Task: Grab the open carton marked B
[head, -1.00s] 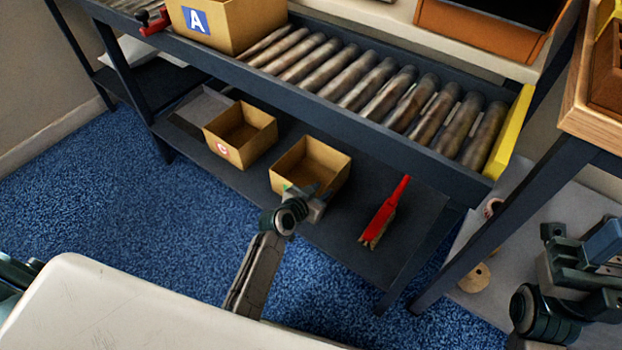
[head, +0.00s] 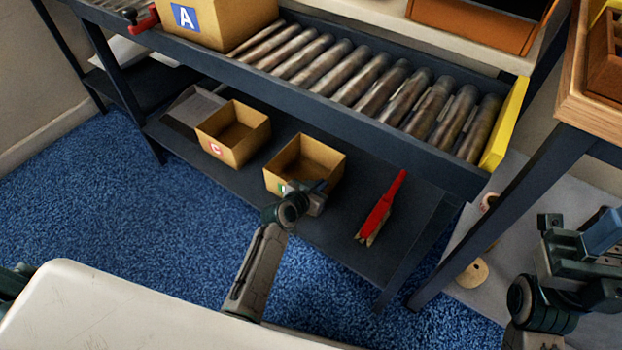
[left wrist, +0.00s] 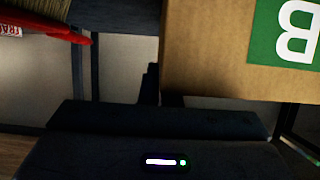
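The open carton marked B (head: 322,152) is a tan, topless box on the lower shelf. Its green label (head: 284,187) is partly hidden by my left wrist in the head view. In the left wrist view the carton wall (left wrist: 210,60) fills the upper right, and its white B on green (left wrist: 290,35) appears upside down. My left gripper (head: 316,190) is at the carton's front wall, right of the label. I cannot tell whether it touches the wall or how far its fingers are apart. My right gripper (head: 602,232) is at the right edge, away from the cartons, its opening unclear.
A carton marked C (head: 234,148) stands left of carton B. A red-handled brush (head: 381,208) lies to its right on the dark lower shelf (head: 345,235). The roller conveyor (head: 345,75) runs above, bearing carton A (head: 235,25). A table leg (head: 490,220) stands at right.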

